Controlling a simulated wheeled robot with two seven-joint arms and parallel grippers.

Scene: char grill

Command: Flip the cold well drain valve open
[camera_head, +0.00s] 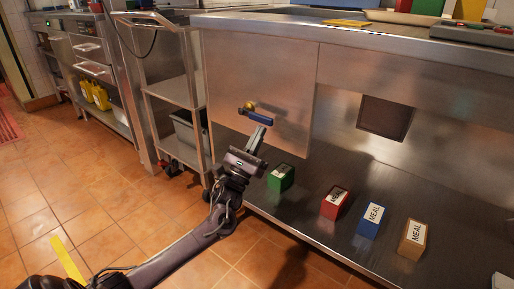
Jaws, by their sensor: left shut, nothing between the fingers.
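The drain valve has a blue lever handle (259,117) and a small brass body (250,105). It sits on the steel front panel (285,75) under the counter. The blue handle slopes slightly down to the right. My left gripper (258,133) comes up from the lower left and is shut and empty. Its fingertips are just below the right part of the handle; I cannot tell whether they touch it. My right gripper is not in view.
On the steel lower shelf (310,225) stand a green box (281,177), a red box (335,202), a blue box (372,220) and a tan box (412,238), right of my gripper. A steel cart (172,90) stands left. Tiled floor (85,190) is open at lower left.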

